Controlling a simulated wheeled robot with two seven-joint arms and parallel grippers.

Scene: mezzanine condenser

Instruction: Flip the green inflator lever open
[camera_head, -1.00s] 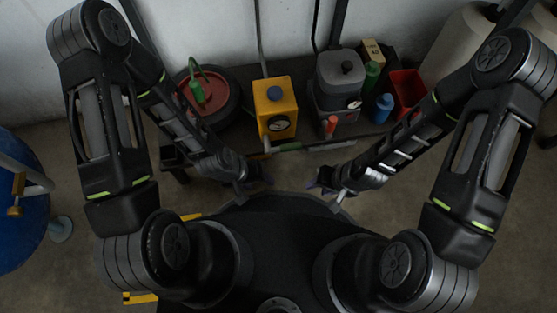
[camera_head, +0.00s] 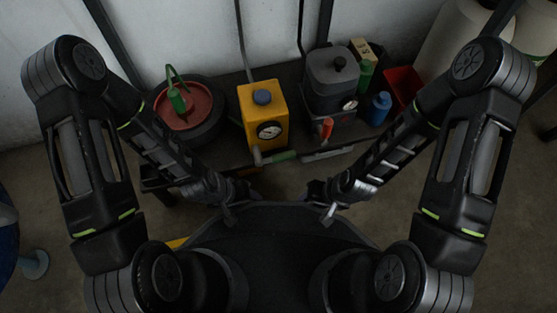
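A green inflator (camera_head: 177,101) stands on a round red-topped black item (camera_head: 203,116) at the left of a dark low bench. A thin green loop or lever (camera_head: 174,75) rises above it; which part is the lever, and how far it is open, is too small to tell. A second green handle (camera_head: 283,156) lies at the bench's front edge, below the yellow box. My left gripper (camera_head: 248,193) is low in front of the bench, right of the inflator and apart from it. My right gripper (camera_head: 314,192) is low in front of the bench too. Finger opening is unclear on both.
A yellow box with a gauge (camera_head: 264,110) stands right of the red-topped item. A grey pot-like device (camera_head: 331,80), a red-capped item (camera_head: 327,127), a blue bottle (camera_head: 379,107), a green bottle (camera_head: 365,77) and a red bin (camera_head: 403,88) fill the bench's right side.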

